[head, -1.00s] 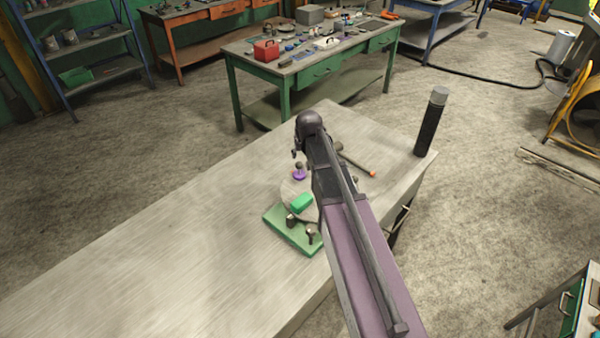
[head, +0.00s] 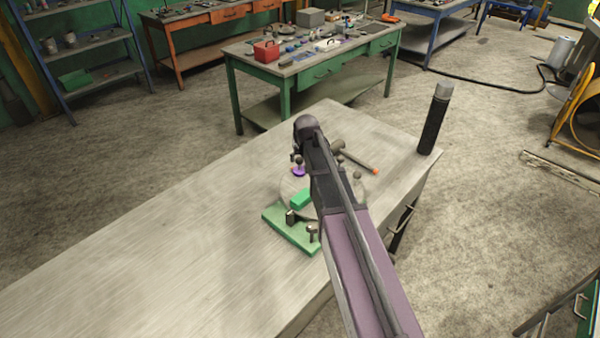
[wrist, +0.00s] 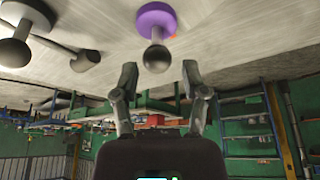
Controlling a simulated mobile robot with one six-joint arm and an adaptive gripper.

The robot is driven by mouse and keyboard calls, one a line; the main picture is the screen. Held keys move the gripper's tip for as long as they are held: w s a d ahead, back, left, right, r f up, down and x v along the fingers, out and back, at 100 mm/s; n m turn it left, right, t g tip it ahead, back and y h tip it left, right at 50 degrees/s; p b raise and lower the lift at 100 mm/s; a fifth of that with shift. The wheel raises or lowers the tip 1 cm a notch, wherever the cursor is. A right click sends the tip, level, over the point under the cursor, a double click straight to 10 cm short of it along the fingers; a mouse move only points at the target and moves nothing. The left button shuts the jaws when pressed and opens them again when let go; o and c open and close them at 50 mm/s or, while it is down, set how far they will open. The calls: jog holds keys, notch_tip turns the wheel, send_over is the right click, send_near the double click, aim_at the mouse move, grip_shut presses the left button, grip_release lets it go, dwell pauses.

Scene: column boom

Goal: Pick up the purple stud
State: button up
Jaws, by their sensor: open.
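The purple stud (head: 299,172) stands on the pale round plate on the workbench, just left of my arm in the head view. In the wrist view the purple stud (wrist: 157,18) shows a purple disc base, a grey neck and a dark ball end. My gripper (wrist: 160,78) is open and empty, its two fingers on either side of the line to the ball. The ball is near the fingertips, and I see no contact. In the head view my arm hides most of the gripper.
The round plate (head: 290,188) also carries a green block (head: 301,198). A green base (head: 285,231), a hammer (head: 360,160) and a black cylinder (head: 434,120) are close by. The bench's left part is clear.

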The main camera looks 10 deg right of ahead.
aim_at(299, 165)
jog(key=shift+w+f, duration=0.2)
jog(key=shift+f, duration=0.25)
jog(key=shift+b+x, duration=2.6)
jog(key=shift+d, duration=0.2)
grip_shut()
